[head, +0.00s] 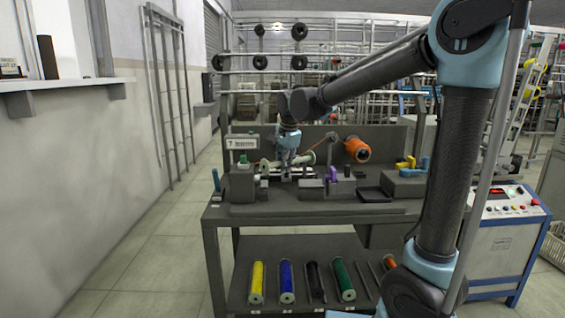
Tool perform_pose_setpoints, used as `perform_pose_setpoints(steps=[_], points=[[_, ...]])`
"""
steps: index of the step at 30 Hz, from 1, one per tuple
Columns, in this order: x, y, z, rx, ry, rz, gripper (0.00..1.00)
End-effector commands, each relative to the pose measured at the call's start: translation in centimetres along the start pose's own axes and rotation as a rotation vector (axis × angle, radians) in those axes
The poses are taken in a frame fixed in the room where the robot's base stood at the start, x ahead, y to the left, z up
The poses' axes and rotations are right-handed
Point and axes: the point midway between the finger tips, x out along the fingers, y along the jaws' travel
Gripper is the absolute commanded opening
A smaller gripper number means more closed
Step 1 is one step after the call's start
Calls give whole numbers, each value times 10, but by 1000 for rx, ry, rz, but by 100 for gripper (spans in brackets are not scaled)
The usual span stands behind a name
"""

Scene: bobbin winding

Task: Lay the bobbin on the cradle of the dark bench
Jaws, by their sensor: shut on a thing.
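My gripper (287,172) points down over the dark bench (300,210), near the middle of its top. It is shut on a pale bobbin (307,158), which lies roughly level across the picture with its round end flanges showing on both sides of the fingers. The fingers hide the middle of the bobbin. Low grey and light metal parts stand on the bench just under and beside the fingers. I cannot tell which of these is the cradle, or whether the bobbin touches it.
A grey block (241,182) stands left of the gripper, and a purple part (333,174) on the right. An orange spool (358,150) sits behind, with orange strand running left. Yellow clamps (405,163) are further right. Yellow, blue, black and green rolls lie on the lower shelf (268,250).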

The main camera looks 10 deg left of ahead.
Motion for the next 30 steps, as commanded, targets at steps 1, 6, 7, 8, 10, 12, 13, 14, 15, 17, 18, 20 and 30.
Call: perform_pose_setpoints(steps=[1,6,7,8,10,12,13,14,15,17,18,20,30], points=[[4,-1,0,53,20,8,0],[14,-2,-7,254,91,37,0],[16,-2,-8,287,102,43,0],[17,-2,-8,319,112,48,0],[20,-2,-10,383,134,58,0],[23,-2,-12,439,152,67,0],[24,-2,-12,460,159,70,0],[24,-2,-13,477,165,73,0],[25,-2,-13,498,171,77,0],[26,-2,-14,523,179,82,0],[27,-2,-14,536,182,83,0],[28,-2,-15,547,186,85,0],[47,4,-14,557,189,87,0]])
